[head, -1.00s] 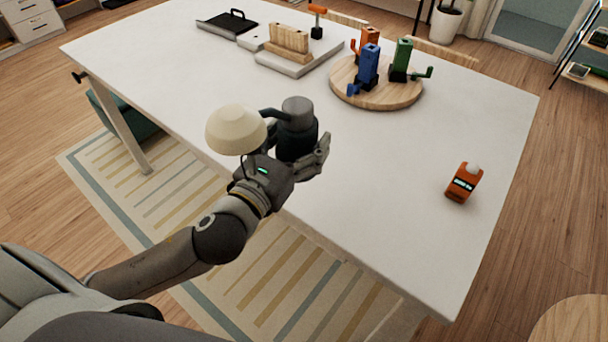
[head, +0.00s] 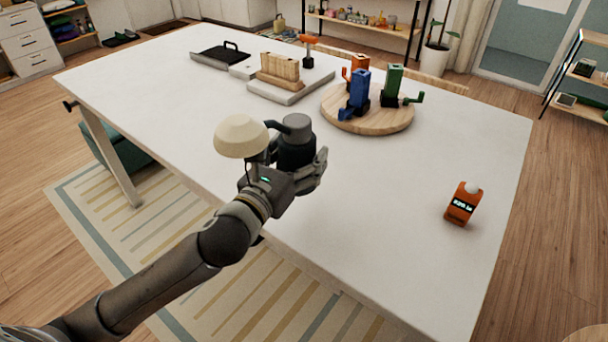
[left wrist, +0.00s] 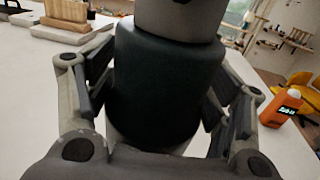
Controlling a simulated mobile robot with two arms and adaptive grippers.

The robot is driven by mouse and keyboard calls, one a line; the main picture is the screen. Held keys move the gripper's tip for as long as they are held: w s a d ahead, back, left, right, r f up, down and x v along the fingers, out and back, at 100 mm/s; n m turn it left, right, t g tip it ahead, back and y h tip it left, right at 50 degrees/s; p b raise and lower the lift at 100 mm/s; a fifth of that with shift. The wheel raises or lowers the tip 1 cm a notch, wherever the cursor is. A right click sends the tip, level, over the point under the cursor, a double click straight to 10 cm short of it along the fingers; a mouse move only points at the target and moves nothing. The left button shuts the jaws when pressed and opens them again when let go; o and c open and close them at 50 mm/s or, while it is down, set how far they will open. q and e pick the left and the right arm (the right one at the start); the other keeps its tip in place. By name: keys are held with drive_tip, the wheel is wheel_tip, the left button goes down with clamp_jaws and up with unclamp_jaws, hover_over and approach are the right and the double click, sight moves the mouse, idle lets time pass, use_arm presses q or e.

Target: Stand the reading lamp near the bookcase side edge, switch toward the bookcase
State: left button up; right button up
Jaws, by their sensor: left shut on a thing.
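The reading lamp has a cream dome shade (head: 241,136), a grey top (head: 296,126) and a dark round body (left wrist: 165,85). My left gripper (head: 300,172) is shut around the dark body, with a finger on each side in the left wrist view. The shade hangs out to the left, over my wrist. The lamp looks upright above the near edge of the white table (head: 390,235). I cannot tell whether its base touches the top. Its switch cannot be made out. My right gripper is out of view.
An orange bottle-like device (head: 463,203) with a display stands at the right. A round wooden board (head: 365,122) holds blue, orange and green clamp-like pieces. A shelf unit (head: 590,75) stands far right. The table's right front is clear.

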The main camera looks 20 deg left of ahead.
use_arm(q)
drive_tip(key=w+f, duration=0.1)
drive_tip(key=f, duration=0.1)
drive_tip(key=w+f, duration=0.2)
drive_tip(key=f, duration=0.1)
drive_tip(key=w+f, duration=0.1)
drive_tip(key=f, duration=0.2)
drive_tip(key=shift+w+a+f+b, duration=0.1)
drive_tip(key=shift+w+b, duration=0.3)
drive_tip(key=shift+f, duration=0.2)
drive_tip(key=shift+f, duration=0.1)
drive_tip(key=o, duration=1.1)
drive_tip(key=shift+f, duration=0.25)
drive_tip(key=o, duration=0.5)
drive_tip(key=shift+r, duration=0.1)
